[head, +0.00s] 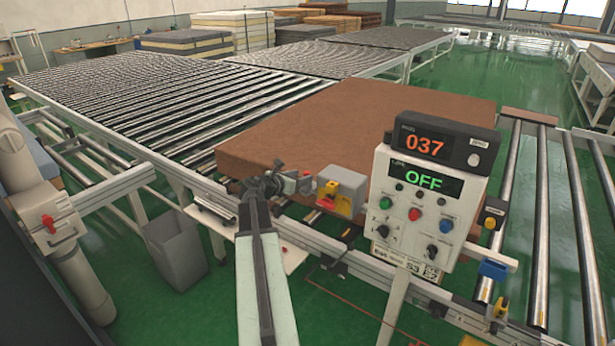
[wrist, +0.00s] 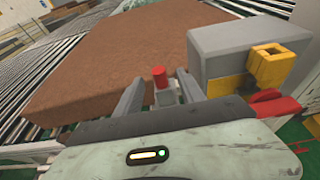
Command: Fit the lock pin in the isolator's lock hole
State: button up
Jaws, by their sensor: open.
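The isolator (head: 343,188) is a grey box with a yellow part and a red handle, beside the brown mattress. In the wrist view the isolator (wrist: 240,42) is at the right, with a yellow square piece (wrist: 271,65) that has a dark opening. I cannot tell whether this opening is the lock hole. A small red-topped piece (wrist: 159,77), seemingly the lock pin, stands between my fingers; its lower part is grey. My gripper (head: 292,183) is open, left of the isolator. In the wrist view my gripper (wrist: 158,84) has one finger on each side of the red-topped piece. Contact is unclear.
The brown mattress (head: 330,125) lies on rollers behind the isolator. A control panel (head: 420,205) reading OFF, under a display (head: 432,145) reading 037, stands to the right. A grey bin (head: 175,250) is at the left. A white frame rail (head: 400,283) runs along the front.

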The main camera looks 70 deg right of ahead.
jog(key=b+x, duration=0.2)
jog(key=x, duration=0.5)
jog(key=shift+d, duration=0.15)
jog(key=shift+f, duration=0.1)
grip_shut()
